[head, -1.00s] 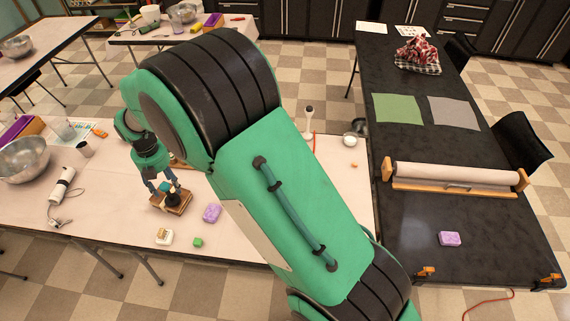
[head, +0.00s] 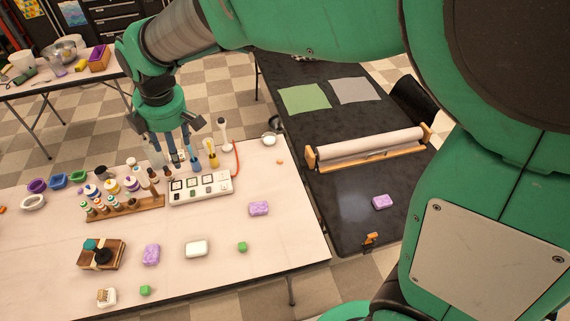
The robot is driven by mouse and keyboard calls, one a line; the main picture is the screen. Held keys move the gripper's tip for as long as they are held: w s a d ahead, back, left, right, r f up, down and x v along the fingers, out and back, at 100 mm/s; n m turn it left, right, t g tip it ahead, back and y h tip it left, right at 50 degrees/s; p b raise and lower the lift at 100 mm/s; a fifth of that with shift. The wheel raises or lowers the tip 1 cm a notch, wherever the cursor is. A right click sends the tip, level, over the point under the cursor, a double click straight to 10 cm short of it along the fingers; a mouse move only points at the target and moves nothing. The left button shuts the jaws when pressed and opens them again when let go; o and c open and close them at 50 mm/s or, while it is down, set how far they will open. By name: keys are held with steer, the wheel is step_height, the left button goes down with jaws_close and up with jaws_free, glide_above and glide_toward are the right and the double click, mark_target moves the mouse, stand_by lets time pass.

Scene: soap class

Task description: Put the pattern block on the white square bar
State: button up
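A white soap bar (head: 196,248), squarish with rounded corners, lies on the near part of the pale table. A second white bar (head: 106,298) at the lower left has a small tan piece on it. I cannot tell for certain which item is the pattern block; a white tray (head: 227,193) holds several small dark-faced square pieces. My gripper (head: 184,165) points down just behind this tray, among bottles. Its two fingers look apart, with a small pale and dark patch between them. I cannot tell whether that is held or behind.
Purple bars (head: 259,208) and green cubes (head: 242,246) lie around the white bar. A black table (head: 350,215) with a paper roll (head: 370,145) adjoins right.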

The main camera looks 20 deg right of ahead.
steer(key=s+d+r+m, duration=0.2)
steer(key=d+r, duration=0.1)
steer(key=d, duration=0.3)
steer(key=s+d+r+m, duration=0.2)
steer(key=d+m, duration=0.1)
steer(key=d, duration=0.3)
steer(key=s+d+r+m+t+h, duration=0.1)
steer(key=s+d+m+t, duration=0.2)
steer(key=s+d+m, duration=1.1)
steer(key=s+d, duration=0.6)
steer(key=d, duration=0.1)
steer(key=shift+s+d+m, duration=0.2)
steer(key=shift+s+m, duration=0.1)
steer(key=shift+s, duration=0.1)
step_height(320, 180, down, 5)
steer(key=b, duration=0.4)
steer(key=shift+r+b, duration=0.2)
steer(key=shift+b, duration=0.15)
